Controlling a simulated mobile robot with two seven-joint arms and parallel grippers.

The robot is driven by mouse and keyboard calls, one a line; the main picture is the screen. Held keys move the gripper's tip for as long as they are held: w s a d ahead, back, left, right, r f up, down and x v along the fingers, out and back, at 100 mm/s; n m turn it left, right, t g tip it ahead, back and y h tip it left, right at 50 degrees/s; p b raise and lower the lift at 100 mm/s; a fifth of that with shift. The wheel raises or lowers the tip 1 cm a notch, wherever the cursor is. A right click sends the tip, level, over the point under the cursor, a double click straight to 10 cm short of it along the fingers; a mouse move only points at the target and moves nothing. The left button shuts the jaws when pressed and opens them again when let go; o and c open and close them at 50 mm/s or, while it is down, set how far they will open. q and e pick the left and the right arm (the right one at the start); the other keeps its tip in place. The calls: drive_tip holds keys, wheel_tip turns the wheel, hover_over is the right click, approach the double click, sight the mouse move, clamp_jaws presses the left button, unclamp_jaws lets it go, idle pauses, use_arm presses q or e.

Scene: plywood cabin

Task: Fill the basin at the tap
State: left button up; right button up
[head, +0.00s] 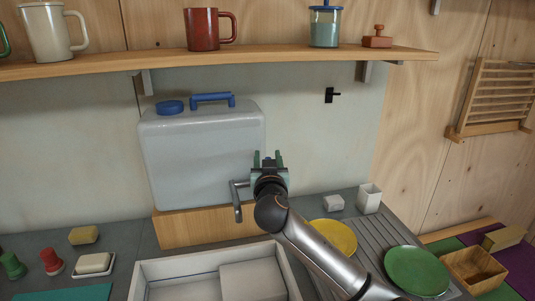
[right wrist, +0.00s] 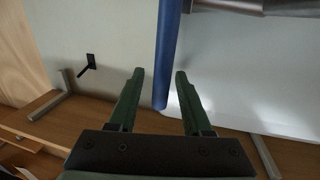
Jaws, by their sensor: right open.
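A pale grey water canister (head: 205,155) with a blue cap and blue handle stands on a wooden block behind the counter. A grey metal tap spout (head: 237,203) comes out at its lower right and bends down. A blue lever (right wrist: 166,50) shows in the right wrist view, joined to a metal pipe. My right gripper (head: 267,158) is beside the tap, and its open fingers (right wrist: 158,75) are on either side of the lever's end, with gaps. The lever is hidden in the head view. A white rectangular basin (head: 205,258) lies below, cut off by the bottom edge. My left gripper is out of view.
A wooden shelf (head: 270,57) with mugs runs above the canister. Right of my arm are a yellow plate (head: 335,235), a green plate (head: 417,270) and a white cup (head: 369,197). A soap dish (head: 93,264) and sponge (head: 83,235) are at left. A black hook (head: 331,95) is on the wall.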

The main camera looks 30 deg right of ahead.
drive_tip(key=shift+w+d, duration=0.25)
drive_tip(key=shift+w, duration=0.15)
clamp_jaws()
idle(1.3)
